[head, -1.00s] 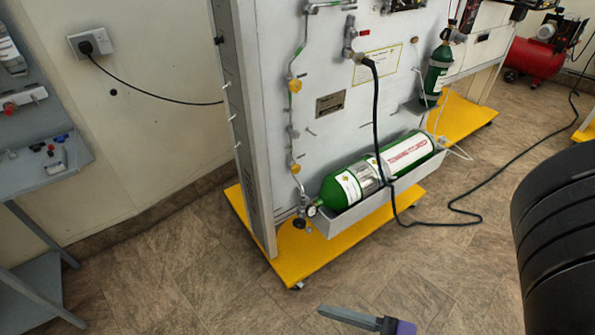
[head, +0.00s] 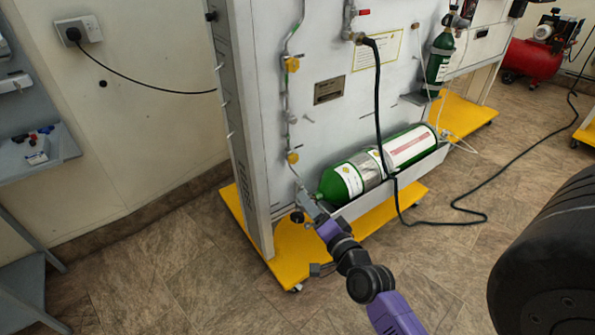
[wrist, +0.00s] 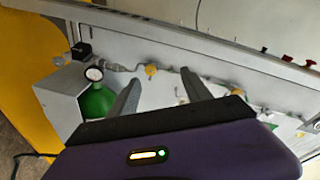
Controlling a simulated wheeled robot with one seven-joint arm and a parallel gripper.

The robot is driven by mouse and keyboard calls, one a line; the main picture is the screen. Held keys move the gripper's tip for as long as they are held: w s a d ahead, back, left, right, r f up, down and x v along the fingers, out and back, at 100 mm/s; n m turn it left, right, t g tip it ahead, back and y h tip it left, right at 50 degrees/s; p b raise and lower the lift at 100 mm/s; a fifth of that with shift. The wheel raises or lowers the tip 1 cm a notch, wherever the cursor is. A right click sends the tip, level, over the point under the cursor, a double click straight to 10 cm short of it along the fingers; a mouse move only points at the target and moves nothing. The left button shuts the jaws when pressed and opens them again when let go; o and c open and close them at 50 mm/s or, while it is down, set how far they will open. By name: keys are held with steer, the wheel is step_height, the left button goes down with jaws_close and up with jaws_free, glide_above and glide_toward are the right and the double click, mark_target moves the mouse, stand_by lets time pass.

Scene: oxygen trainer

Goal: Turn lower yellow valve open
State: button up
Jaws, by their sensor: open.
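The lower yellow valve (head: 292,157) is on the thin vertical pipe on the grey panel. The upper yellow valve (head: 292,64) is higher on the same pipe. My gripper (head: 303,194) is below the lower valve in the head view, in front of the panel by the neck of the green cylinder. In the wrist view my gripper (wrist: 160,80) has its two fingers spread and empty, pointing at the panel. The lower yellow valve (wrist: 151,70) shows between and just beyond the fingertips, apart from them. Its handle angle is too small to tell.
A green cylinder (head: 346,181) lies in a grey trough (head: 410,178) right of the gripper. A pressure gauge (wrist: 94,73) and a black knob (wrist: 81,50) are left of the fingers. A black hose (head: 379,120) hangs before the panel. The yellow base (head: 300,262) is below.

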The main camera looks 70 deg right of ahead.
steer(key=w+d+f+m+b, duration=0.1)
steer(key=d+f+m+b, duration=0.15)
steer(key=d+m, duration=0.55)
steer(key=m+t+y, duration=0.2)
steer(key=m, duration=1.5)
glide_toward(295, 161)
steer(key=w, duration=0.1)
steer(key=shift+h, duration=0.3)
steer(key=shift+b+x, duration=0.8)
steer(key=shift+x, duration=2.95)
jaws_close()
